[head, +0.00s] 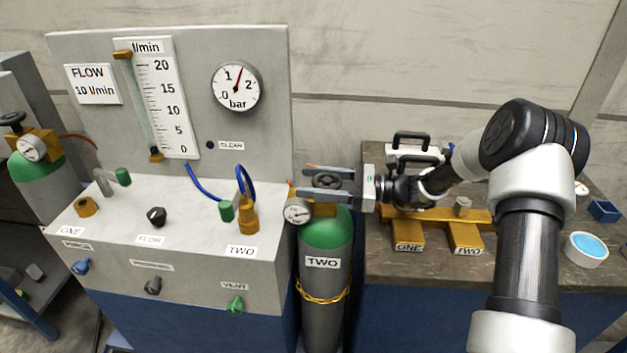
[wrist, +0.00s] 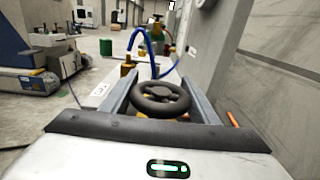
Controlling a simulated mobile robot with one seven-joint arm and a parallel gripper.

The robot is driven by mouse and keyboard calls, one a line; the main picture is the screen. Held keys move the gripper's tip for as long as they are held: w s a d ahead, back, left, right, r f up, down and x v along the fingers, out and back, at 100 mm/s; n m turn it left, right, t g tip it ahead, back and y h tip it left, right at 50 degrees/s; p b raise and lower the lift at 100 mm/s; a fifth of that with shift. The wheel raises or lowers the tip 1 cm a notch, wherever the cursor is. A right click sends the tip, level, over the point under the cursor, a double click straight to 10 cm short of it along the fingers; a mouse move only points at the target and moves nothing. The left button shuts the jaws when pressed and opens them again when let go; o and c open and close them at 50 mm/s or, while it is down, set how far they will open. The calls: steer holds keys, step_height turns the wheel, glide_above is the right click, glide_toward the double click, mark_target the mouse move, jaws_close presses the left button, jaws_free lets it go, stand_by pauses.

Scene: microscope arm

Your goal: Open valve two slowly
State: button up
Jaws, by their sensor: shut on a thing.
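The gas cylinder labelled TWO (head: 327,285) is grey with a green shoulder and stands between the panel and the bench. On top is its brass valve with a round black handwheel (head: 327,181). A small white gauge (head: 297,211) sits at the valve's left. My gripper (head: 308,180) reaches in from the right with a finger on each side of the handwheel, and is shut on it. In the wrist view the handwheel (wrist: 160,98) lies between the two grey fingers. Most of the brass valve body below it is hidden there.
The panel has a flow tube (head: 168,100), a bar gauge (head: 237,86) with its red needle between 1 and 2, and a brass fitting (head: 248,214) labelled TWO with blue hose. A chain (head: 322,293) circles the cylinder. The bench (head: 400,268) holds brass pieces labelled ONE and TWO.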

steer(key=shift+s+n+g, duration=0.25)
steer(key=shift+n+g, duration=0.65)
steer(key=shift+g, duration=0.6)
steer(key=o, duration=1.1)
steer(key=d, duration=0.7)
steer(key=shift+w+d, duration=0.25)
steer(key=shift+w, duration=0.1)
